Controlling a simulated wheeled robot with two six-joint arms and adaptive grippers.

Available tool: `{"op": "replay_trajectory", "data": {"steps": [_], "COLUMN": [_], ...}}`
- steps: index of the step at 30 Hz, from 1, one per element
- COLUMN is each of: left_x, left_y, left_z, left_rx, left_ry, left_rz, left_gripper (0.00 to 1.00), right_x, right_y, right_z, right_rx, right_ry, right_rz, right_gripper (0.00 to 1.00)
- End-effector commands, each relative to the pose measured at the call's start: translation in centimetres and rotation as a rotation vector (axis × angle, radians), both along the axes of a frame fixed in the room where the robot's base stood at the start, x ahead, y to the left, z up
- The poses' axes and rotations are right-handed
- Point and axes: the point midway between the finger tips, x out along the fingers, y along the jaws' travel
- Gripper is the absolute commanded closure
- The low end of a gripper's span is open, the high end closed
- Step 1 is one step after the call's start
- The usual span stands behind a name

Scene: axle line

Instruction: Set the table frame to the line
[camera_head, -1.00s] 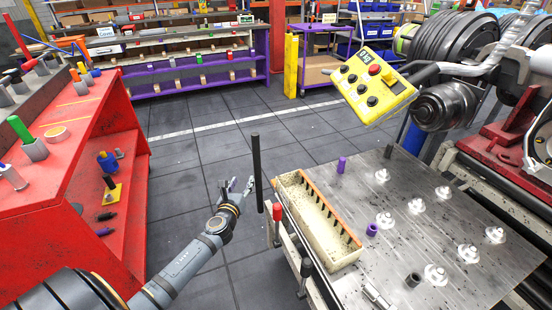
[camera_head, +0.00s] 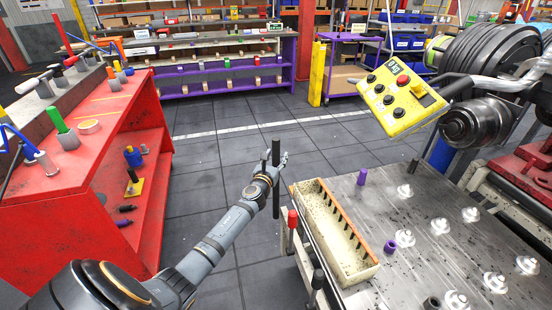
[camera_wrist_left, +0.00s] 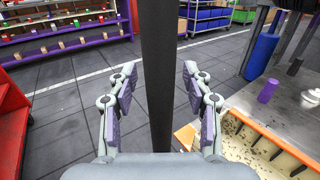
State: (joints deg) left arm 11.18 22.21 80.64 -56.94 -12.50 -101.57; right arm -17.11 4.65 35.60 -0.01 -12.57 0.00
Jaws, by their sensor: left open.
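A dark upright bar (camera_head: 276,200) stands at the near left side of the steel-topped table (camera_head: 342,191). Its lower attachment cannot be made out. My left gripper (camera_head: 277,162) is at the bar's upper part. In the left wrist view, the bar (camera_wrist_left: 159,80) passes between the two spread fingers of my left gripper (camera_wrist_left: 159,90), with a gap on each side. The gripper is open. A white line (camera_head: 245,128) runs across the floor behind the table. My right gripper is not in view.
A cream bin (camera_head: 335,240) lies along the table's left edge, with a red-topped post (camera_head: 292,219) beside it. A yellow button box (camera_head: 402,97) hangs over the table. A red bench (camera_head: 85,200) stands left. Grey floor between them is clear.

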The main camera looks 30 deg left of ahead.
Motion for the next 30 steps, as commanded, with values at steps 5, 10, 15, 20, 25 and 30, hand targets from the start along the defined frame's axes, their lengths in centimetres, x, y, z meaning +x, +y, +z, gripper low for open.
{"op": "replay_trajectory", "data": {"steps": [5, 10, 15, 20, 25, 30], "left_x": [0.14, 0.12, 0.11, 0.10, 0.09, 0.01], "left_y": [0.02, 0.02, 0.02, 0.02, 0.01, -0.08], "left_z": [0.01, 0.00, 0.00, -0.01, -0.02, -0.05], "left_rx": [0.000, 0.000, 0.000, 0.000, -0.001, -0.001], "left_ry": [0.000, 0.000, 0.000, 0.000, 0.000, 0.001], "left_rz": [-0.001, 0.000, 0.000, -0.001, -0.001, -0.001], "left_gripper": [0.50, 0.62, 0.85, 1.00, 1.00, 1.00], "right_x": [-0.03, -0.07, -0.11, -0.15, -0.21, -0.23], "right_y": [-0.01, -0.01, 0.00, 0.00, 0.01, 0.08], "right_z": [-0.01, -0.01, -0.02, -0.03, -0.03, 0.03], "right_rx": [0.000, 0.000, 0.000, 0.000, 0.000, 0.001], "right_ry": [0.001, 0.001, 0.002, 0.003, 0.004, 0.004], "right_rz": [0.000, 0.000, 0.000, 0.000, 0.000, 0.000], "right_gripper": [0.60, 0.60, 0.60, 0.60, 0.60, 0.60]}}
